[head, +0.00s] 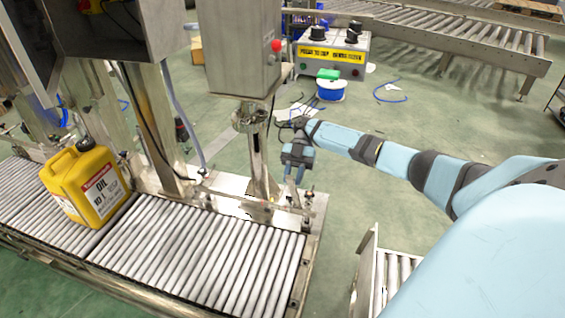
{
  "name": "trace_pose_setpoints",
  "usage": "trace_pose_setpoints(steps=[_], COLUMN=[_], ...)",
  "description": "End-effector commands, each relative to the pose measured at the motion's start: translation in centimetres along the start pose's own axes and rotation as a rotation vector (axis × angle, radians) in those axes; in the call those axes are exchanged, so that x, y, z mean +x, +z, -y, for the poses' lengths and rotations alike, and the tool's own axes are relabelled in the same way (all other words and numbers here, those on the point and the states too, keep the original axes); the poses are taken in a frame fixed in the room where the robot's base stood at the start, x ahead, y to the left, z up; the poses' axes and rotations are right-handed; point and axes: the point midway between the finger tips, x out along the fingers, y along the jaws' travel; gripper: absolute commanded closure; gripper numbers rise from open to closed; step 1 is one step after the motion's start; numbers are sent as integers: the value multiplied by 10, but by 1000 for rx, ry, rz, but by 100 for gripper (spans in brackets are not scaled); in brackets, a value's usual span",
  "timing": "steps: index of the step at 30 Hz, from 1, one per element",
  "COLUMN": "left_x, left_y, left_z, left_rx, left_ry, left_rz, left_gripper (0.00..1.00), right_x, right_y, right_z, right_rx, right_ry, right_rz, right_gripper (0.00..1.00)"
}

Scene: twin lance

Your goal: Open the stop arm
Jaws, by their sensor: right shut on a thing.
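The stop arm (250,201) looks like a thin metal bar along the far side of the roller conveyor (200,255), close to the conveyor's right end. My right gripper (294,178) reaches in from the right and points down at the right end of this bar, beside the metal post. Its fingers are shut on what seems to be the stop arm's end; the exact contact is small and hard to make out. A yellow oil can (87,183) stands upright on the rollers to the left. My left gripper is not in view.
A metal control box with a red button (277,45) hangs above the post. A grey box with black knobs (331,52) and a blue cable spool (331,89) are behind. Another roller section (392,275) lies at lower right, across a gap.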

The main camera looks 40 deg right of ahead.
Motion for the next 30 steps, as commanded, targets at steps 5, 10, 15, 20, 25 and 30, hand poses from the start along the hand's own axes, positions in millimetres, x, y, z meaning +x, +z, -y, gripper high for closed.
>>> trace_pose_setpoints(steps=[5,10,15,20,25,30], left_x=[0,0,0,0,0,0], left_y=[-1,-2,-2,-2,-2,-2], left_z=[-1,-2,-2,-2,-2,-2], left_rx=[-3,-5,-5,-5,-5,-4], left_ry=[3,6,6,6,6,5], left_rz=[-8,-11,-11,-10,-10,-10], left_gripper=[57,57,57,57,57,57], right_x=[-15,-21,-23,-23,-23,-22], right_y=[2,3,3,3,3,3], right_z=[2,2,3,3,3,3], right_rx=[0,0,1,1,1,1], right_ry=[3,3,2,2,2,1], right_rz=[-59,-89,-97,-96,-96,-96], right_gripper=[100,100,100,100,61,49])
